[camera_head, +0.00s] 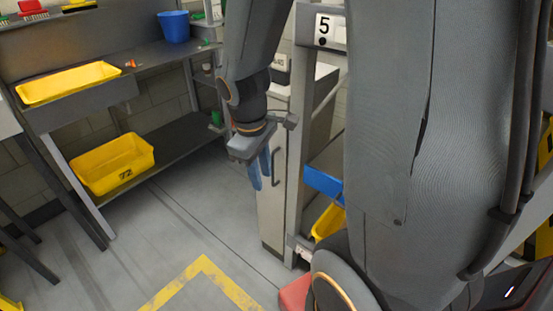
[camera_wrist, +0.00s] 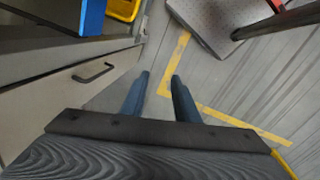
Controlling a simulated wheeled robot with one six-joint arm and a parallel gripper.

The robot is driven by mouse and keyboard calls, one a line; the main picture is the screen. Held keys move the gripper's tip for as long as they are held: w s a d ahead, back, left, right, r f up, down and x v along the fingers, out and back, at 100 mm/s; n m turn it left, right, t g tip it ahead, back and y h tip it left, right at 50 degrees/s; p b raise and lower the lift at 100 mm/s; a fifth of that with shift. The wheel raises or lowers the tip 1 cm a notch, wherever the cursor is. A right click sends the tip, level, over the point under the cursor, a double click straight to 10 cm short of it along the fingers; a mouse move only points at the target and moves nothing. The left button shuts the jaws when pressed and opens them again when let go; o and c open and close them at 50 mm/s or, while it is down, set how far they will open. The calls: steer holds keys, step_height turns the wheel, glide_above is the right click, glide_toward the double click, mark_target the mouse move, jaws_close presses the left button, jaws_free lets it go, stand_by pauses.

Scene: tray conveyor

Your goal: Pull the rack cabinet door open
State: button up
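The rack cabinet door (camera_head: 271,218) is a pale, narrow upright panel in the middle of the head view. It looks shut. Its dark bar handle (camera_head: 276,166) is upright on the door, and the handle also shows at the left of the wrist view (camera_wrist: 95,72). The door face (camera_wrist: 40,105) fills the left side of the wrist view. My gripper (camera_head: 260,178) has two blue fingers, seen apart with nothing between them in the wrist view (camera_wrist: 160,78). It is in front of the door, a little left of the handle, and not around it.
A shelf bench with a yellow bin (camera_head: 112,163) stands at left. Floor with yellow tape (camera_head: 203,267) is clear between.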

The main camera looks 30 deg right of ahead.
steer(key=w+d+f+n+t+h, duration=0.1)
steer(key=w+d+f+n, duration=0.35)
steer(key=w+n, duration=0.4)
steer(key=w+d+f+n+t+h, duration=0.1)
steer(key=w+d+f+n, duration=0.2)
steer(key=w+d+n, duration=0.5)
steer(key=shift+n+h, duration=0.3)
steer(key=shift+n, duration=0.25)
step_height(320, 180, down, 7)
steer(key=shift+w+d+r+b, duration=0.1)
steer(key=shift+b, duration=0.85)
jaws_close()
